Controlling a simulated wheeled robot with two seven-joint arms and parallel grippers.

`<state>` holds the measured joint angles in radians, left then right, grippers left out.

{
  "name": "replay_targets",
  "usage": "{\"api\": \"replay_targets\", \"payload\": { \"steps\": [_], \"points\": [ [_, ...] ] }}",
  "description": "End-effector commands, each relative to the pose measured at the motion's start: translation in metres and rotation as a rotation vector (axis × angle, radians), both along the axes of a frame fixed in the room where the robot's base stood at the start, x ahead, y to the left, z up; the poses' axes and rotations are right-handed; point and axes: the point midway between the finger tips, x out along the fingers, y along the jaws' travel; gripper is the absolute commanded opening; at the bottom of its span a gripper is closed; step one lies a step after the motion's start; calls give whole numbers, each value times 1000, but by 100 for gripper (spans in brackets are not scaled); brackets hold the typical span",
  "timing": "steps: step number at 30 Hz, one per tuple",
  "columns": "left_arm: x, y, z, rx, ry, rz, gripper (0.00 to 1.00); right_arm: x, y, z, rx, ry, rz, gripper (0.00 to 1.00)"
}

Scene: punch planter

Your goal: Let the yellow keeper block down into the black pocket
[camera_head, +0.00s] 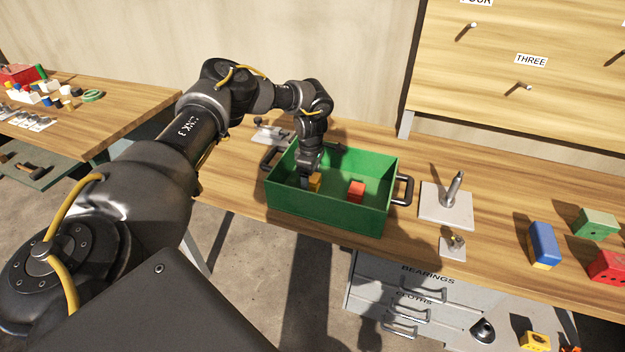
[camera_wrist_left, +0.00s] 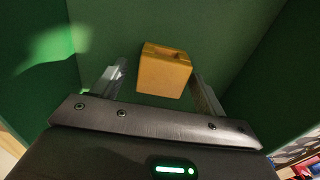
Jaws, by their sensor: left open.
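The yellow block (camera_head: 316,184) sits inside the green box (camera_head: 325,210), near its left end. My left gripper (camera_head: 310,180) reaches down into the box at the block. In the left wrist view the block (camera_wrist_left: 164,74) shows between the open fingers, with a gap to the left finger and less room on the right. The block has a dark notch on its upper face. My left gripper (camera_wrist_left: 158,78) is open and does not grip it. I cannot make out a black pocket in either view. My right gripper is out of view.
A red block (camera_head: 356,191) lies in the box to the right of the yellow one. A plate with an upright peg (camera_head: 452,193) and a blue block (camera_head: 542,243) stand to the right.

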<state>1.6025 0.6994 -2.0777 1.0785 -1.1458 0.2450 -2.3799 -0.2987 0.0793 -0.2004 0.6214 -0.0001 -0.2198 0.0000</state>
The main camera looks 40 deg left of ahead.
Motion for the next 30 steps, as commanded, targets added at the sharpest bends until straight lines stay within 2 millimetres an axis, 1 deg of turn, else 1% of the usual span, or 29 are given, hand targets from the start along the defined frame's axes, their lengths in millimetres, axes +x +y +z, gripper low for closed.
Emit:
{"api": "replay_targets", "payload": {
  "steps": [7, 20, 30],
  "points": [
    [0, 0, -2, 0, 0, -1, 73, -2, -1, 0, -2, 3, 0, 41],
    [0, 0, -2, 0, 0, -1, 16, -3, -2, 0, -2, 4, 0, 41],
    [1, 0, 2, 0, -2, -1, 15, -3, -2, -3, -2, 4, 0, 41]
  ]
}}
